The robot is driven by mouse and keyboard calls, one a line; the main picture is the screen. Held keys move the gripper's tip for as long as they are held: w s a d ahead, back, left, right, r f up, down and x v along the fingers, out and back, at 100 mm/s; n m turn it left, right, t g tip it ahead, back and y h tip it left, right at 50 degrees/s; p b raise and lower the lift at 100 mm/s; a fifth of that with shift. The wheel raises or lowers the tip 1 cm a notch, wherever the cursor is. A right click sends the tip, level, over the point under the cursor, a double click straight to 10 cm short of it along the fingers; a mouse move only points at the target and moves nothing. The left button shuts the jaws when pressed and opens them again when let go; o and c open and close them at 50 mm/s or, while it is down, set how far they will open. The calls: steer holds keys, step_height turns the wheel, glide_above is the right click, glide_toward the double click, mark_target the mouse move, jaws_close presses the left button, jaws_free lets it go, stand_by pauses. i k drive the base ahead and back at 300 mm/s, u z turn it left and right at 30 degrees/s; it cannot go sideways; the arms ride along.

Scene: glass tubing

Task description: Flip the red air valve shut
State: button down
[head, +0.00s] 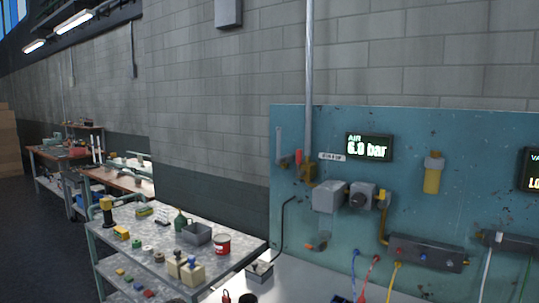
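The red air valve handle (299,156) is small and stands roughly upright on the left part of the blue wall panel (400,122). It sits at a brass-coloured fitting (307,173) below the vertical grey pipe (309,60). A small white label (332,156) is just to its right. The air display (369,147) on the panel reads 6.0 bar. My gripper is not in view, and nothing covers the valve handle.
Grey boxes (328,196) and a yellow-bodied unit (432,176) are mounted right of the valve. Coloured hoses (371,272) hang lower right. A pale bench (310,284) runs below the panel. A cluttered metal cart (150,250) stands left; dark floor (50,240) is open beyond it.

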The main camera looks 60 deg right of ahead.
mark_target(301, 173)
steer(key=z, duration=0.9)
steer(key=i, duration=1)
steer(key=z, duration=0.95)
